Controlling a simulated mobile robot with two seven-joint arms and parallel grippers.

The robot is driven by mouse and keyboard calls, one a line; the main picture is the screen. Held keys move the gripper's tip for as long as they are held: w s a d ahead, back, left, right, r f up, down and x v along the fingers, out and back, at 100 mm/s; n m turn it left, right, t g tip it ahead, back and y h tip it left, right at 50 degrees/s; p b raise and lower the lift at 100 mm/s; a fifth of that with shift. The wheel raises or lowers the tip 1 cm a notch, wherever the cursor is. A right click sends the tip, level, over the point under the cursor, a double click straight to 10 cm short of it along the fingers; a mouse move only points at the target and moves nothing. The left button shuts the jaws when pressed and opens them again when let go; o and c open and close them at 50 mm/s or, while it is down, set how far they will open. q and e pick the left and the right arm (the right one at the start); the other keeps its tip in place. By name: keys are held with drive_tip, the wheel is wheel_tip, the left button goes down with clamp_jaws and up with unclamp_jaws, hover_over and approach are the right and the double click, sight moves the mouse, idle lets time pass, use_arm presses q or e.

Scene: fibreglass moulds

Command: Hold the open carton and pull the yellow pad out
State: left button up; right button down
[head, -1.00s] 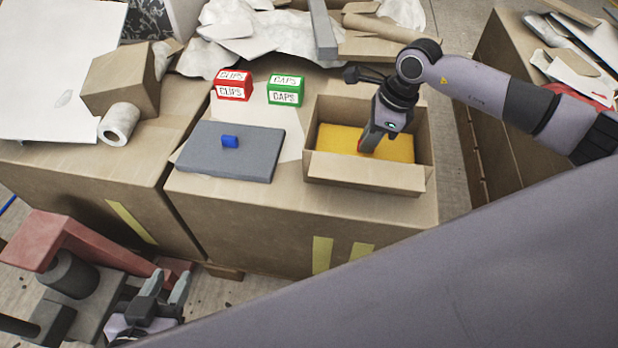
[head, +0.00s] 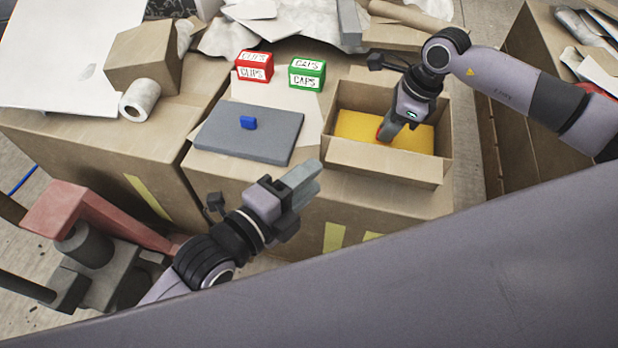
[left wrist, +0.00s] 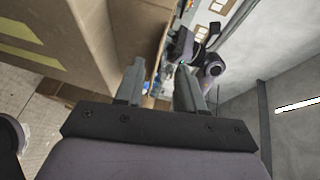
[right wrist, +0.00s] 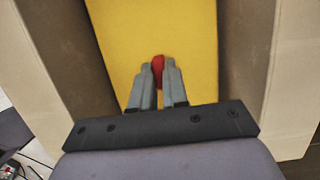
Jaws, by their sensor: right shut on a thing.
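The open carton (head: 385,162) stands on the large box at the right, with the yellow pad (head: 418,138) lying inside it. My right gripper (head: 384,134) reaches down into the carton. In the right wrist view its fingers are close together on a small red tab (right wrist: 158,72) at the pad (right wrist: 160,30); the fingers partly hide the tab. My left gripper (head: 314,180) is in front of the carton's near left corner, apart from it. In the left wrist view its fingers (left wrist: 160,85) are spread, with nothing between them.
A brown box (head: 143,58) and a white roll (head: 139,100) are further left.

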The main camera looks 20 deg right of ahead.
sight(335, 163)
use_arm(q)
drive_tip(key=shift+m, duration=0.6)
drive_tip(key=shift+s+x, duration=0.1)
drive_tip(key=shift+x, duration=2.25)
drive_tip(key=shift+s+x, duration=0.15)
drive_tip(key=shift+x, duration=2.2)
drive_tip(key=shift+d, duration=0.15)
clamp_jaws()
drive_tip(key=shift+f, duration=0.1)
